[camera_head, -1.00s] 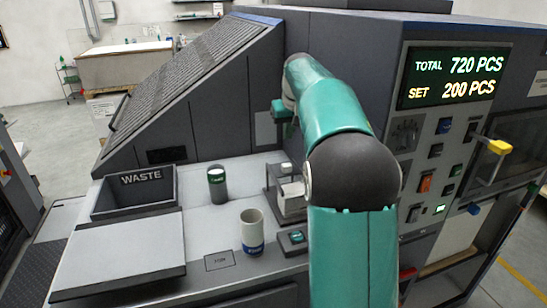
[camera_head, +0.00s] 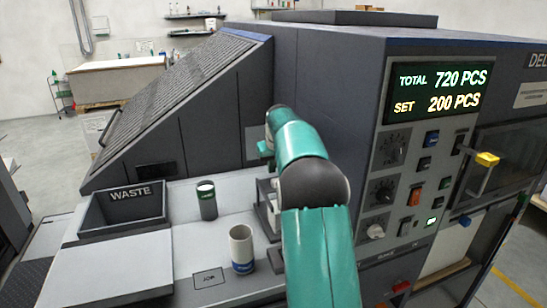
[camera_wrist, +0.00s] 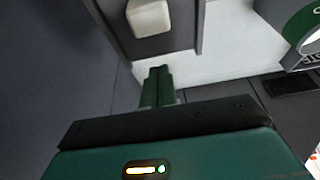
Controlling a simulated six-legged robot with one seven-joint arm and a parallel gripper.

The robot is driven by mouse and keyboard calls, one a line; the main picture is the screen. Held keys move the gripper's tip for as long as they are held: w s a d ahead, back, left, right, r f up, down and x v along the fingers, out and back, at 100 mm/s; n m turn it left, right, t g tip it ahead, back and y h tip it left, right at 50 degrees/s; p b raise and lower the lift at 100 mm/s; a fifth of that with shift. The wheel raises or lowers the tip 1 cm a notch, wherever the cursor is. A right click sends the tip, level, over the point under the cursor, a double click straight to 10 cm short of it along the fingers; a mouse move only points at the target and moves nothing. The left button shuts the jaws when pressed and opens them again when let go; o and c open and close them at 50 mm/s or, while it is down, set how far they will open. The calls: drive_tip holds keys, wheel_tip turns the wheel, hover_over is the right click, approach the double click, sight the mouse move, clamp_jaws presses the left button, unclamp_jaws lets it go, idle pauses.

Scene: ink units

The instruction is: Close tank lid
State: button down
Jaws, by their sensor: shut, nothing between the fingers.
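In the wrist view my gripper (camera_wrist: 157,85) has its two green fingers together with nothing between them. It points toward a pale surface. A rounded white block (camera_wrist: 150,16) on a dark grey plate (camera_wrist: 165,45) lies just beyond the fingertips, apart from them in the picture. I cannot tell for certain whether this plate is the tank lid. In the head view a small grey-framed unit (camera_head: 267,192) stands on the counter, partly hidden behind my green arm. My fingertips are hidden there.
A black container with a green band (camera_head: 207,200) and a white cup with a blue band (camera_head: 241,250) stand left of my arm. The WASTE bin (camera_head: 125,212) is open at the left. The control panel (camera_head: 420,160) rises at the right.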

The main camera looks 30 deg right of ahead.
drive_tip(key=shift+s+a+f, duration=0.1)
drive_tip(key=shift+s+a, duration=0.2)
drive_tip(key=shift+s, duration=0.65)
drive_tip(key=shift+s+a+f, duration=0.1)
drive_tip(key=shift+s+a, duration=0.15)
drive_tip(key=shift+s, duration=0.65)
drive_tip(key=shift+f, duration=0.1)
